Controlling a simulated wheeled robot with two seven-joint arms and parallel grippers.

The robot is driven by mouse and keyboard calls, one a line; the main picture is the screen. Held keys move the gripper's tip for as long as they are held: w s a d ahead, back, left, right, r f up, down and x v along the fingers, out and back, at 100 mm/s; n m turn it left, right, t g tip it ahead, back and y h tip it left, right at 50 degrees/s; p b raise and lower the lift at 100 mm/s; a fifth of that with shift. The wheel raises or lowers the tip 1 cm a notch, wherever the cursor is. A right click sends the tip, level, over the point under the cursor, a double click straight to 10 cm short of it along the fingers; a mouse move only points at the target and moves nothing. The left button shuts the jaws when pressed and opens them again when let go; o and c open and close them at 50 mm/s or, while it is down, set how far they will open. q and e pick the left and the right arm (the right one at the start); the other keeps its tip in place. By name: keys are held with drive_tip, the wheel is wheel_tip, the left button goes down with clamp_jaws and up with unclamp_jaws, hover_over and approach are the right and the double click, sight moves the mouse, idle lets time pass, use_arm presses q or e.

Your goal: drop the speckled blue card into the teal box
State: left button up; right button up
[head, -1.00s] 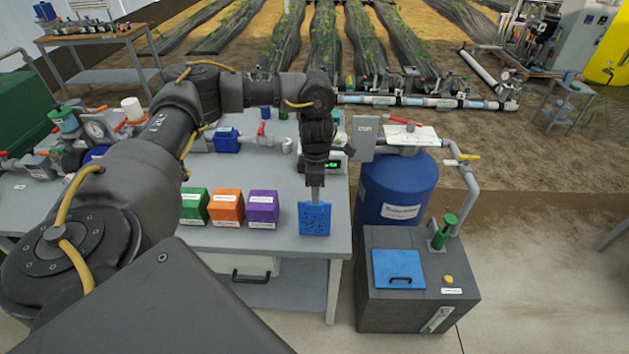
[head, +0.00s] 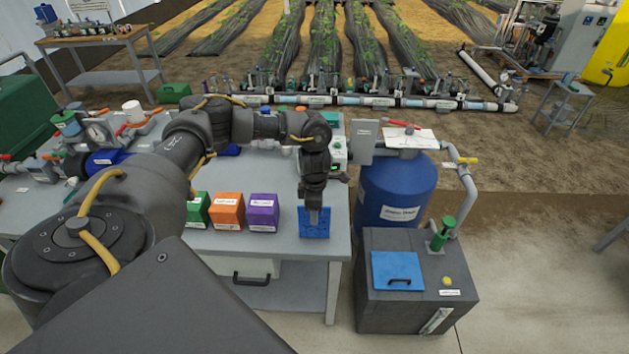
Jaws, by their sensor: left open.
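The speckled blue card (head: 304,229) is at the front right of the grey table, near its edge. My left gripper (head: 314,218) points down, right over the card and in front of its middle. It is open, with the fingertips overlapping the card in the picture; I cannot tell if they touch it. A small teal thing (head: 332,117) shows at the back right of the table, partly behind my arm; I cannot tell for sure that it is the teal box. My right gripper is not in view.
Green (head: 198,210), orange (head: 227,211) and purple (head: 263,212) boxes stand in a row left of the card. A blue tank (head: 398,190) and a dark grey cabinet (head: 415,300) with a blue lid stand right of the table (head: 265,172). Valves and pipes crowd the table's left.

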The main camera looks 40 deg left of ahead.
use_arm(q)
drive_tip(key=shift+f, duration=1.3)
clamp_jaws()
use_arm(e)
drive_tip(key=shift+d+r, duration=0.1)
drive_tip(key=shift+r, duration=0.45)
use_arm(q)
drive_tip(key=shift+r, duration=0.1)
